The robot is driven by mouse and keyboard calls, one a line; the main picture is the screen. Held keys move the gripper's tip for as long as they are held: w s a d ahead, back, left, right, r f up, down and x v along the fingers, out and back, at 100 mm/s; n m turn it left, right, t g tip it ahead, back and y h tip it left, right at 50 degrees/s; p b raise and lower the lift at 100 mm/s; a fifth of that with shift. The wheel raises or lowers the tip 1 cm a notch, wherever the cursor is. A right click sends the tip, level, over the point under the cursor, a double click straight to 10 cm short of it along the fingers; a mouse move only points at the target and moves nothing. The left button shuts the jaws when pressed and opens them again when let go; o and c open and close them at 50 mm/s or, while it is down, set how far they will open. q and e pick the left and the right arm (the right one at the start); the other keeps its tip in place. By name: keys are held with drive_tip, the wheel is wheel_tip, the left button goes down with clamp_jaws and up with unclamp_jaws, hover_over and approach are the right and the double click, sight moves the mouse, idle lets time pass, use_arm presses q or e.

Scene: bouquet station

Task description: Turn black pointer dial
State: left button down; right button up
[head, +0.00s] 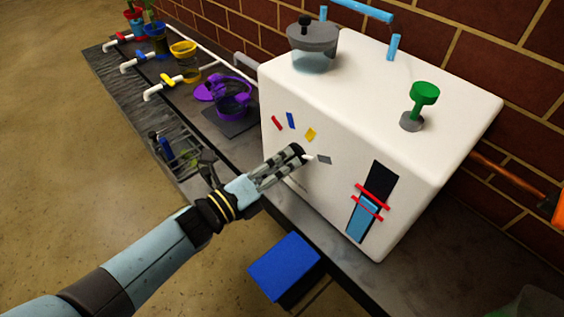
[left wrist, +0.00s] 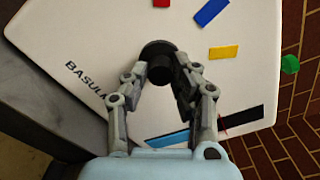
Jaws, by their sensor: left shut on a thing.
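The black pointer dial (left wrist: 160,68) sits on the front face of the white box (head: 400,200). It is a round black knob in the left wrist view. In the head view my gripper covers it. My left gripper (head: 298,152) reaches the box face from the left. In the left wrist view its two fingers (left wrist: 163,76) are shut on the dial's knob, one on each side. Red, blue, yellow and grey marks lie around the dial; the grey mark (head: 324,159) is just right of my fingertips. My right gripper is not in view.
A glass vessel with a grey lid (head: 313,36) and a green knob (head: 424,94) stand on top of the box. A gauge with red bands (head: 370,202) is on its front. Purple, yellow and blue pots stand behind at left.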

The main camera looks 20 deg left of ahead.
use_arm(q)
drive_tip(key=shift+s, duration=0.1)
drive_tip(key=c, duration=1.1)
unclamp_jaws()
drive_tip(key=shift+o, duration=0.2)
drive_tip(key=v, duration=1.2)
drive_tip(key=shift+f, duration=0.1)
